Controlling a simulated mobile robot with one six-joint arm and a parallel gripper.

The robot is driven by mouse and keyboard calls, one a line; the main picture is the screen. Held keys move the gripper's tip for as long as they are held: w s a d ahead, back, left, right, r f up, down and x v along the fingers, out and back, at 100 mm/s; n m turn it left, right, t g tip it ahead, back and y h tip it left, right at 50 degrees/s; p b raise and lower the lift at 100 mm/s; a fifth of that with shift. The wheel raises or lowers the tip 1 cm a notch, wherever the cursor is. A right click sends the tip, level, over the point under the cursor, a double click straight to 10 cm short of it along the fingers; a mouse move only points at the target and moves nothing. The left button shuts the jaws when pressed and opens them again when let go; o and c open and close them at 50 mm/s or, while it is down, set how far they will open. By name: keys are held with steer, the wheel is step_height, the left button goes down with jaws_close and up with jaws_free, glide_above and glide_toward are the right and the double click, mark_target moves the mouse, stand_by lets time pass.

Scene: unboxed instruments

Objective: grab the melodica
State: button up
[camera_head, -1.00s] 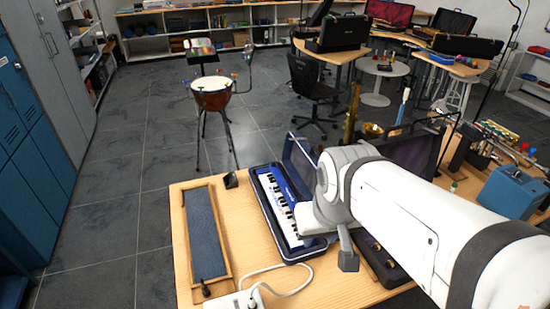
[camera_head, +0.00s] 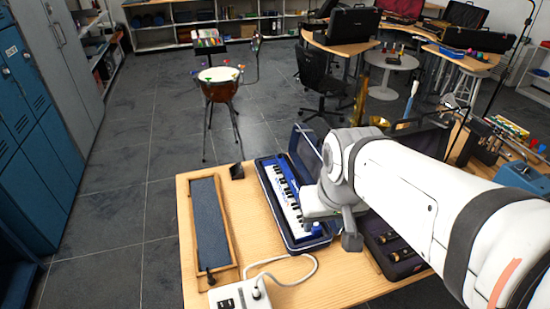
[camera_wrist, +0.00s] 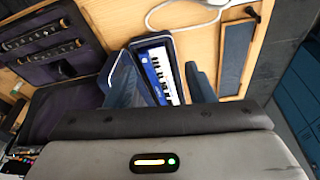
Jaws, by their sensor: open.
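The melodica (camera_head: 284,198) is blue with white and black keys. It lies in an open dark blue case (camera_head: 308,247) on the wooden table, its raised lid on the right side. I cannot tell whether my gripper touches the case.
A framed blue-grey board (camera_head: 211,228) lies left of the case. A white power strip (camera_head: 240,296) with a cable sits at the table's front. Right of the case is another open case (camera_head: 392,247) with dark instrument parts. A drum (camera_head: 219,86) stands behind the table.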

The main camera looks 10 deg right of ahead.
steer(key=shift+o, duration=0.4)
steer(key=w, duration=0.9)
steer(key=shift+w+d+g+b, duration=0.15)
steer(key=shift+d+g+b, duration=0.05)
steer(key=shift+g+b, duration=0.25)
steer(key=n+g+b, duration=0.2)
steer(key=b, duration=0.1)
glide_above(295, 186)
steer(key=s, duration=0.1)
step_height(295, 186, down, 19)
steer(key=shift+r, duration=0.2)
steer(key=shift+w+f, duration=0.1)
steer(key=shift+f, duration=0.2)
steer(key=f, duration=0.2)
steer(key=f+p, duration=0.1)
steer(key=f, duration=0.1)
steer(key=f+p, duration=0.1)
steer(key=f, duration=0.2)
steer(key=shift+w+d, duration=0.15)
steer(key=shift+w, duration=0.25)
steer(key=shift+f, duration=0.3)
steer(key=shift+f, duration=0.15)
jaws_close()
